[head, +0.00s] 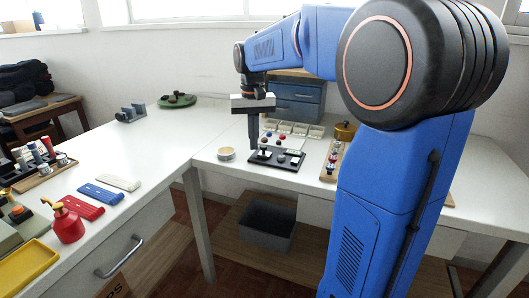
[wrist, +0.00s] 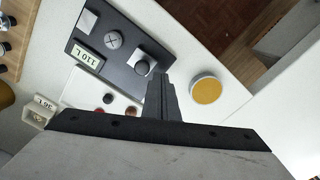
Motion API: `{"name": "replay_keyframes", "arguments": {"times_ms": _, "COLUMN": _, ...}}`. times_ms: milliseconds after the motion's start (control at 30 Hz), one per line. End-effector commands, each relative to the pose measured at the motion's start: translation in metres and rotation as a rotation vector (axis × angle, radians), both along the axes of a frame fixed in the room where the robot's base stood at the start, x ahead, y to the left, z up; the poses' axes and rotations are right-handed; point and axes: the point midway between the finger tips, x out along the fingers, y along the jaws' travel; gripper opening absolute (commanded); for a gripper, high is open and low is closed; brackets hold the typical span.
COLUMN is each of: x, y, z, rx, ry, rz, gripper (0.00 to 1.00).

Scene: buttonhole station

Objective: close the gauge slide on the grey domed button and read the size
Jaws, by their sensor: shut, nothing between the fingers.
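The black gauge plate (head: 287,164) lies on the right-hand table, and it fills the upper left of the wrist view (wrist: 88,27). On it are a pale square block (wrist: 86,20), a round grey piece with a cross mark (wrist: 112,39), and a dark rounded piece (wrist: 142,67) against another pale block. I cannot tell which piece is the grey domed button. A pale label (wrist: 89,57) shows upside-down characters that I cannot read surely. My gripper (head: 254,147) is shut and empty, pointing down at the plate's left end. Its fingertips (wrist: 157,78) appear beside the dark rounded piece; contact is unclear.
A small round dish (head: 227,154) with yellow inside stands left of the plate. Behind it are loose buttons (head: 282,138) and a compartment tray (head: 300,130). A wooden rack (head: 329,165) stands at the right. The left table holds a red bottle (head: 67,223) and coloured strips (head: 83,208).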

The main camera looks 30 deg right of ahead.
Motion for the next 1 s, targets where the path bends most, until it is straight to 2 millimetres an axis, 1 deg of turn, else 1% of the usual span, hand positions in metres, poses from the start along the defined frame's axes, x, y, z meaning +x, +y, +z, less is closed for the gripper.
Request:
{"name": "replay_keyframes", "arguments": {"times_ms": 800, "x": 0.0, "y": 0.0, "z": -0.019, "rx": 0.0, "ry": 0.0, "rz": 0.0, "gripper": 0.0}}
{"name": "replay_keyframes", "arguments": {"times_ms": 1000, "x": 0.0, "y": 0.0, "z": -0.019, "rx": 0.0, "ry": 0.0, "rz": 0.0, "gripper": 0.0}}
